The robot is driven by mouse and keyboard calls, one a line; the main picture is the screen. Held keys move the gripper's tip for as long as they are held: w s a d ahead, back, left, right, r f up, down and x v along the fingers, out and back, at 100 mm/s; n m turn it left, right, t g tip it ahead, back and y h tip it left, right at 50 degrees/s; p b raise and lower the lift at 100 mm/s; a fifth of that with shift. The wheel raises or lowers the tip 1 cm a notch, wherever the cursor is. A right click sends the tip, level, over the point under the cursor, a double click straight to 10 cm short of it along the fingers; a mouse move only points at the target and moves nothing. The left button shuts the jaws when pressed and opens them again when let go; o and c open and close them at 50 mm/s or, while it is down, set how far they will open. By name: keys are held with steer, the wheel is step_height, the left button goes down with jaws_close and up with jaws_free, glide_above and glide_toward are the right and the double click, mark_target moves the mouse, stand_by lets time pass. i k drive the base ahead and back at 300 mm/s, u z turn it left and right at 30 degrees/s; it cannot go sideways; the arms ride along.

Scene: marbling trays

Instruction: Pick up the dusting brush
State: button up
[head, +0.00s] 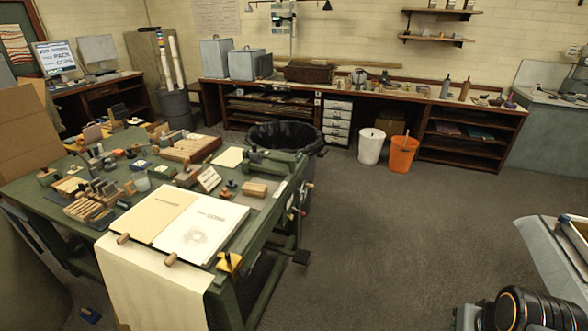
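I cannot pick out the dusting brush for certain; the small tools are too tiny to tell apart. The green work table (50,202) stands at the left and holds many small wooden and dark tools, blocks and jars. An open book or folder of pale sheets (178,225) lies on its near right part. A wooden block (255,188) lies near the right edge.
A black-lined bin (285,136) stands behind the table. White (371,147) and orange (403,155) buckets stand by the long back bench (400,93). Grey floor (400,240) is clear in the middle. A pale-topped surface (545,245) juts in at right.

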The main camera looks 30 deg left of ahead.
mark_target(251, 189)
steer(key=u, duration=0.15)
steer(key=i, duration=1.55)
steer(key=u, duration=1.3)
steer(key=i, duration=0.85)
steer(key=u, duration=1.35)
steer(key=i, duration=0.3)
steer(key=u, duration=0.15)
